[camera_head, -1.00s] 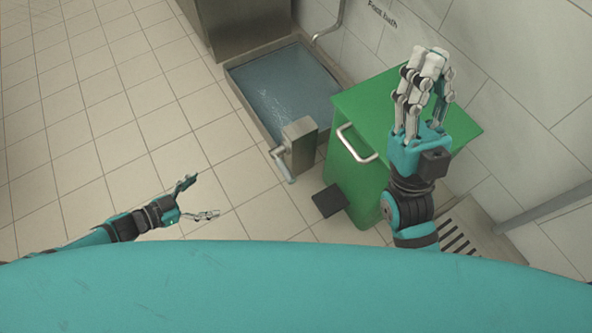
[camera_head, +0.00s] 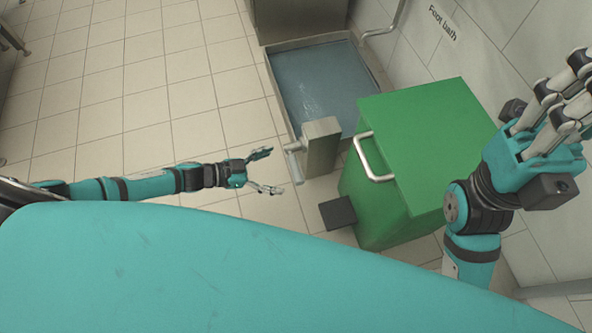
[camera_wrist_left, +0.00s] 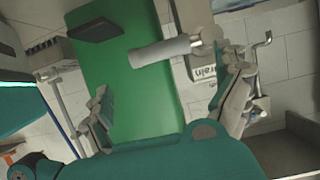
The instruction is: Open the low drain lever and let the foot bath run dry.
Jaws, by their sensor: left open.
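The drain lever (camera_head: 295,165) is a short metal handle on the side of a grey post (camera_head: 321,145) at the near corner of the foot bath (camera_head: 279,92). It hangs down steeply. Bluish water (camera_head: 325,80) stands in the bath. My left gripper (camera_head: 273,172) is open and empty, just left of the lever, apart from it. In the left wrist view the lever's grey grip (camera_wrist_left: 162,52) lies ahead, between the spread fingers, near a label reading "Drain" (camera_wrist_left: 207,72). My right gripper (camera_head: 560,95) is at the right edge, its fingertips partly cut off.
A green bin (camera_head: 430,130) with a metal handle (camera_head: 372,165) and a black pedal (camera_head: 338,212) stands right of the post. A wall with a "Foot bath" sign (camera_head: 443,22) is behind it.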

